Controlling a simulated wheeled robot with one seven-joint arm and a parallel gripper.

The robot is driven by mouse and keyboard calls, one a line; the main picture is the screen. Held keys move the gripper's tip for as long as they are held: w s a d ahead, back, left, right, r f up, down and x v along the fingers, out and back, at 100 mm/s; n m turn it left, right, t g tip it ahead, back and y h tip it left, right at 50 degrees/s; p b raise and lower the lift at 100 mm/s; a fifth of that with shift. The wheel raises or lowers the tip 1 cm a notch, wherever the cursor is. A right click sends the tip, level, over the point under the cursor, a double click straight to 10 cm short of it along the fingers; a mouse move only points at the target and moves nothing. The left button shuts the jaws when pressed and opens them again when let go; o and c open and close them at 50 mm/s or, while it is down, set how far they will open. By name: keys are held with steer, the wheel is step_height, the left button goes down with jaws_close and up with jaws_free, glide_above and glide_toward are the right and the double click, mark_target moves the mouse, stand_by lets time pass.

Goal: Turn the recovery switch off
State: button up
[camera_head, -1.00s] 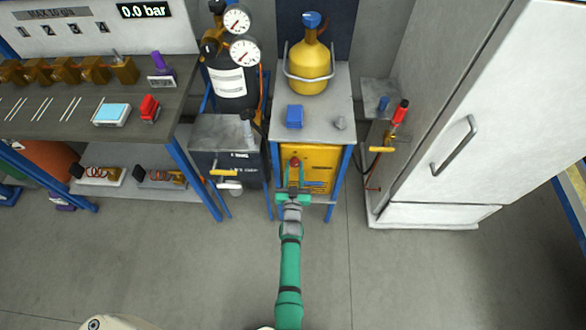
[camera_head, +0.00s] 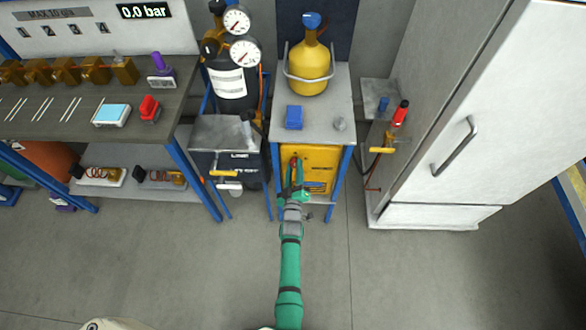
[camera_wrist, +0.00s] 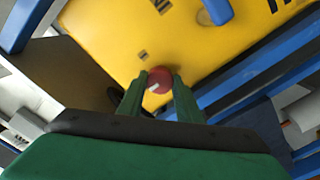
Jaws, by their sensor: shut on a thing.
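The yellow recovery unit (camera_head: 322,165) stands on the lower level of the blue-framed stand; its yellow face also fills the upper part of the wrist view (camera_wrist: 120,40). A round red knob with a white mark, which looks like the recovery switch (camera_wrist: 159,79), sits on that face. My gripper (camera_head: 294,172) is at the front left of the unit, and in the wrist view its two green fingers (camera_wrist: 159,88) are closed on the knob from both sides. In the head view my gripper mostly covers the knob.
Blue stand bars (camera_head: 347,175) run close beside my gripper. Above are a grey shelf top with a blue block (camera_head: 294,117) and a yellow cylinder (camera_head: 308,75). A black box (camera_head: 230,165) with a yellow-handled valve stands left. A white cabinet (camera_head: 440,215) stands right. The floor in front is clear.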

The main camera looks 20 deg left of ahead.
steer(key=shift+s+r+n, duration=0.1)
steer(key=shift+n, duration=0.2)
stand_by(0.4)
steer(key=o, duration=1)
steer(key=shift+o, duration=0.2)
steer(key=shift+w, duration=0.2)
steer(key=shift+s+a, duration=0.2)
steer(key=v, duration=1)
steer(key=shift+d, duration=0.25)
steer(key=shift+s, duration=0.1)
